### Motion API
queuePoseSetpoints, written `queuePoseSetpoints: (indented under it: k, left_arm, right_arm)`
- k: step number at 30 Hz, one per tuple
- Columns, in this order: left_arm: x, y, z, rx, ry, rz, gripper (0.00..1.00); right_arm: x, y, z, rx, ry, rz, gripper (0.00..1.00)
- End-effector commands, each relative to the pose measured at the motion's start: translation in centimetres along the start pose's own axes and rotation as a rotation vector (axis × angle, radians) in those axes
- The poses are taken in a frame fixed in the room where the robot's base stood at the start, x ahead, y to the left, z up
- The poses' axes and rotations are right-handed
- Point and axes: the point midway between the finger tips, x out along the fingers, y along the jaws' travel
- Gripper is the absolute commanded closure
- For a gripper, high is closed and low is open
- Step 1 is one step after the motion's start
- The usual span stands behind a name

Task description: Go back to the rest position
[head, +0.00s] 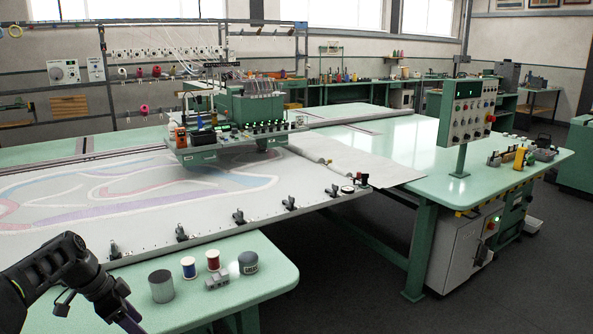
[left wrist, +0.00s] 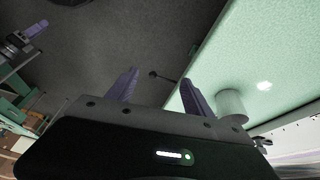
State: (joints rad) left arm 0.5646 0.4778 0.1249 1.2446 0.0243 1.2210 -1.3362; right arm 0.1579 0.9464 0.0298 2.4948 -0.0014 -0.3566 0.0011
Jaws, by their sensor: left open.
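My left gripper (head: 128,318) is at the bottom left of the head view, beside the near edge of the small green side table (head: 240,297). In the left wrist view its two purple fingers (left wrist: 158,88) stand apart with nothing between them. Dark floor shows beyond the fingertips. A grey cylinder (head: 161,286) stands upright on the side table, to the right of the gripper and apart from it; a pale cylinder (left wrist: 231,104) shows beside the right finger in the wrist view.
A blue spool (head: 188,267), a red-and-white spool (head: 213,260), a small grey metal part (head: 217,280) and a dark round container (head: 248,262) stand on the side table. The large tufting frame (head: 200,222) with clamps lies behind. Dark floor (head: 345,290) is open to the right.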

Motion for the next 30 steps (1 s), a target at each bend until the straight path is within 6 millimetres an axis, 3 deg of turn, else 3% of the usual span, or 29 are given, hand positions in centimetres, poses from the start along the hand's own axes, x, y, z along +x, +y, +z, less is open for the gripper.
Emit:
queuePoseSetpoints:
  k: [8, 11, 13, 17, 21, 24, 27, 30]
  left_arm:
    - [9.6, 2.8, -1.4, -0.146, -0.009, 0.033, 0.4]
    - [14.4, 5.2, -1.9, -0.226, -0.016, 0.047, 0.4]
    - [18.5, 7.8, -2.2, -0.297, -0.025, 0.06, 0.4]
    - [26.2, 14.7, -2.0, -0.456, -0.048, 0.08, 0.4]
    - [32.4, 23.9, -0.4, -0.633, -0.08, 0.096, 0.4]
    - [34.9, 30.8, 1.6, -0.758, -0.105, 0.101, 0.4]
    - [35.8, 36.4, 3.7, -0.867, -0.124, 0.1, 0.4]
    - [35.7, 40.3, 5.4, -0.947, -0.138, 0.098, 0.4]
  right_arm:
    - [0.0, 0.0, 0.0, 0.001, -0.001, 0.0, 0.5]
    - [0.0, 0.0, 0.0, 0.001, -0.001, 0.0, 0.5]
    - [0.0, 0.0, 0.0, 0.001, -0.001, 0.001, 0.5]
    - [0.0, 0.0, 0.0, 0.001, 0.0, 0.001, 0.5]
    - [0.0, 0.0, 0.0, 0.001, -0.001, 0.001, 0.5]
    - [0.0, 0.0, 0.0, 0.001, -0.001, 0.001, 0.5]
    - [0.0, 0.0, 0.0, 0.001, -0.001, 0.001, 0.5]
    - [0.0, 0.0, 0.0, 0.001, -0.001, 0.001, 0.5]
